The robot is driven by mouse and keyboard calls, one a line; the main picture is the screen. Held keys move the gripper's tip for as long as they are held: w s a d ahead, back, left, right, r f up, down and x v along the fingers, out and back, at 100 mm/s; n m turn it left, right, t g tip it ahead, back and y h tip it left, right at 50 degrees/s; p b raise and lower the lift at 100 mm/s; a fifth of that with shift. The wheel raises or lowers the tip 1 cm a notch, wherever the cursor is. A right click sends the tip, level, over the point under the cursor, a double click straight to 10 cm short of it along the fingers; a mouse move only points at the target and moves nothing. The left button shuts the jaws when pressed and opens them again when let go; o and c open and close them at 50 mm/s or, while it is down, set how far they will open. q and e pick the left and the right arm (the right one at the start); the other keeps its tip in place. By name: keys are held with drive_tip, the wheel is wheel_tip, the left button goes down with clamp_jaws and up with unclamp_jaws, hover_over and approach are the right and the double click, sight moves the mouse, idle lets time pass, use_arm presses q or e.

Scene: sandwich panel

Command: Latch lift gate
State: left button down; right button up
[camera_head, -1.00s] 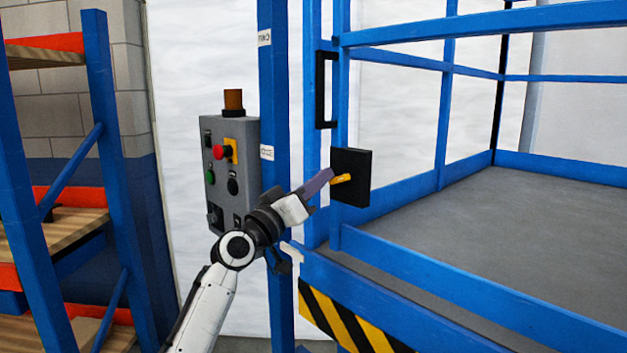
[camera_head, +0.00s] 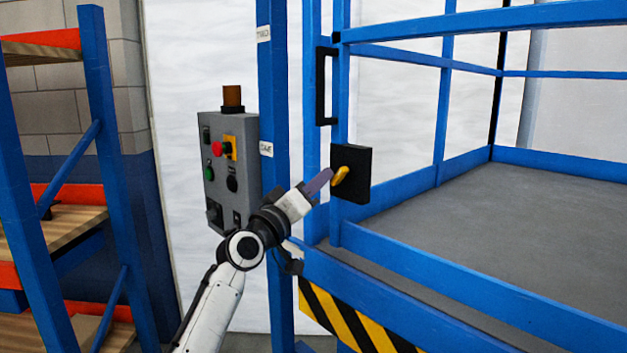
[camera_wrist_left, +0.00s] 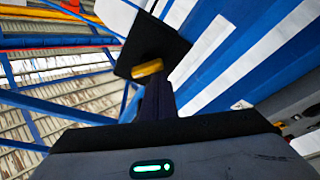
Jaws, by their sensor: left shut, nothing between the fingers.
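The lift gate (camera_head: 323,225) is a blue-framed gate at the left end of the blue lift platform. Its latch is a black square plate (camera_head: 358,178) with a yellow lever (camera_head: 341,176) on its face. In the head view the lever slants, lower at its left end. My left gripper (camera_head: 326,178) is shut and empty, its fingertips right at the lever, seemingly touching it. In the left wrist view the yellow lever (camera_wrist_left: 147,68) lies just past my fingertips, in front of the black plate (camera_wrist_left: 140,40). My right gripper is not in view.
A grey control box (camera_head: 222,185) with a red button and an amber beacon hangs on a blue post (camera_head: 274,100) left of the gate. A black handle (camera_head: 322,88) sits above the latch. A blue and orange rack (camera_head: 110,160) stands at the left.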

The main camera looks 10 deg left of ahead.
use_arm(q)
drive_tip(key=shift+d+f, duration=0.1)
drive_tip(key=shift+f, duration=0.1)
drive_tip(key=s+a+b, duration=0.3)
drive_tip(key=s+a, duration=0.3)
drive_tip(key=s, duration=0.1)
idle(0.8)
drive_tip(key=shift+s+a, duration=0.1)
